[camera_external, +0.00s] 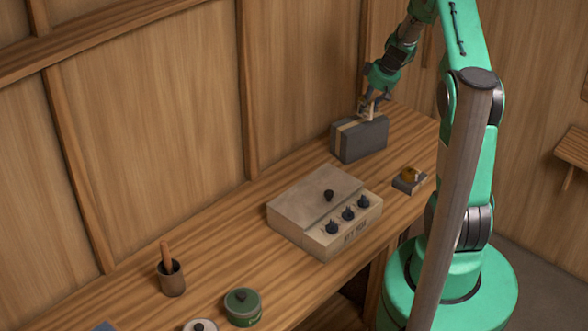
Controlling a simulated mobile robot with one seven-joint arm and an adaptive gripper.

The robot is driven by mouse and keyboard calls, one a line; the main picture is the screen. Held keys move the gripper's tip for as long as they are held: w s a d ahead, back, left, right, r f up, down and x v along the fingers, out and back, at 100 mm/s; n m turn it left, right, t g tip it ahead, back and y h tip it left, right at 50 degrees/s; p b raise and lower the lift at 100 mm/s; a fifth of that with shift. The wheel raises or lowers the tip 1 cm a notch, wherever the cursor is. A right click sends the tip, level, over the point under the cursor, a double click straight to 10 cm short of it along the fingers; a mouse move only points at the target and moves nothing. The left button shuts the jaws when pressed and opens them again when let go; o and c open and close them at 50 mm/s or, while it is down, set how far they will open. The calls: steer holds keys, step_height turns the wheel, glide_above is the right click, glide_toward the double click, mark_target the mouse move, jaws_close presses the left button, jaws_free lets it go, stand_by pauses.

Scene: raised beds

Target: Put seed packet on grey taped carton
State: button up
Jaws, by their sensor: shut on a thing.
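The grey taped carton (365,144) stands upright near the far right end of the wooden bench. A pale tape band runs over its top and down its front. My gripper (371,108) points down just over the carton's top. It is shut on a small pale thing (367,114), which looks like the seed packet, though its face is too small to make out. The fingers partly hide it. I cannot tell whether it touches the carton's top or hangs just above it.
A beige box (316,207) with several dark knobs sits mid-bench. A brown cup (172,279), a green tin (242,307) and a pale round lid (200,326) stand nearer. The wall (150,130) rises behind.

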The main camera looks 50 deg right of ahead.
steer(key=shift+w+d+f, duration=0.1)
steer(key=shift+w+d, duration=0.55)
steer(key=shift+w, duration=0.2)
steer(key=shift+w+d+f, duration=0.1)
steer(key=shift+w+d, duration=0.55)
steer(key=shift+w, duration=0.2)
steer(key=shift+f+p, duration=0.3)
steer(key=shift+f, duration=1.45)
steer(key=shift+f+b, duration=0.2)
steer(key=shift+b, duration=0.1)
steer(key=o, duration=0.9)
steer(key=shift+o, duration=0.2)
steer(key=shift+r, duration=0.2)
steer(key=shift+s+r+p, duration=0.15)
steer(key=shift+r+p, duration=0.15)
steer(key=shift+r, duration=0.2)
steer(key=v, duration=1.1)
steer(key=shift+b, duration=0.3)
